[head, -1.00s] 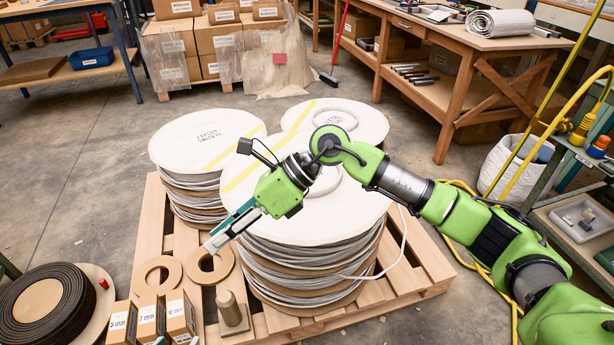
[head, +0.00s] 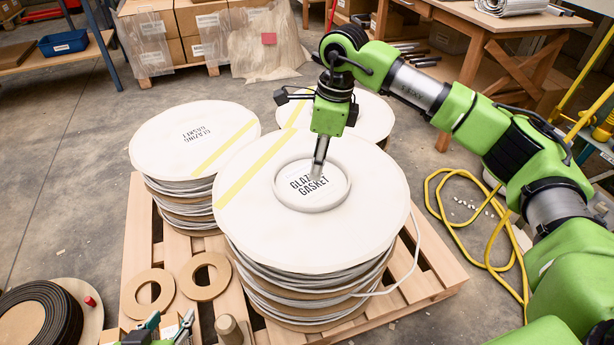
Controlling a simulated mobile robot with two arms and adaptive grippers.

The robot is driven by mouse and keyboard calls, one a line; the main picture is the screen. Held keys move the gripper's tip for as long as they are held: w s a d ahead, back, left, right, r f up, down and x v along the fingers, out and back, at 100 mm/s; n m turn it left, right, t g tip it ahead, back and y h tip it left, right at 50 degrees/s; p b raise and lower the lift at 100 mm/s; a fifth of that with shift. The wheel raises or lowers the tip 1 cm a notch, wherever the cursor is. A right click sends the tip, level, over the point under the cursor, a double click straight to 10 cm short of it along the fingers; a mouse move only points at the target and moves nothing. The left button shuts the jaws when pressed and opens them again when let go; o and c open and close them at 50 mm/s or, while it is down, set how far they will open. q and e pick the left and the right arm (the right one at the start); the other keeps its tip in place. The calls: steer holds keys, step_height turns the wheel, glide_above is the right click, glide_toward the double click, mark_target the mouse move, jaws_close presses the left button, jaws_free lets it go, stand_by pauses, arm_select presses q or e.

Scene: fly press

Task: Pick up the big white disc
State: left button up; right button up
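The big white disc (head: 240,215) lies flat on top of the front stack of coiled gasket. It has a yellow stripe, a raised white ring (head: 283,200) and black "GLAZING GASKET" lettering inside the ring. My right gripper (head: 317,176) points down over the middle of the disc, with its fingertips inside the ring and covering part of the lettering. Its fingers show edge-on, so I cannot tell their gap or whether they touch the disc. My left gripper (head: 169,324) is at the bottom edge, its fingertips apart and nothing visible between them.
Two more white-topped stacks stand behind, one at left (head: 180,135) and one partly hidden (head: 368,118). All share a wooden pallet (head: 428,255). Cardboard rings (head: 136,302) lie at front left. A yellow hose (head: 432,205) lies on the floor at right.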

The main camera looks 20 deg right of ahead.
steer(key=b, duration=0.2)
glide_above(306, 206)
steer(key=d, duration=0.1)
steer(key=f, duration=0.7)
steer(key=shift+s+d+f, duration=0.2)
steer(key=shift+f, duration=0.05)
steer(key=f, duration=0.2)
steer(key=a+f+b, duration=0.1)
steer(key=f, duration=0.2)
steer(key=shift+w+a, duration=0.1)
steer(key=shift+w, duration=0.05)
steer(key=shift+f, duration=0.2)
arm_select(q)
steer(key=w+d+r+t+h, duration=0.1)
steer(key=w+d+r+t, duration=0.1)
steer(key=r, duration=0.6)
steer(key=w+d+r+t+h, duration=0.2)
steer(key=w+r+t, duration=0.2)
steer(key=r+t, duration=0.3)
steer(key=shift+w+r, duration=0.4)
steer(key=shift+r, duration=0.15)
arm_select(e)
jaws_close()
steer(key=shift+r, duration=0.1)
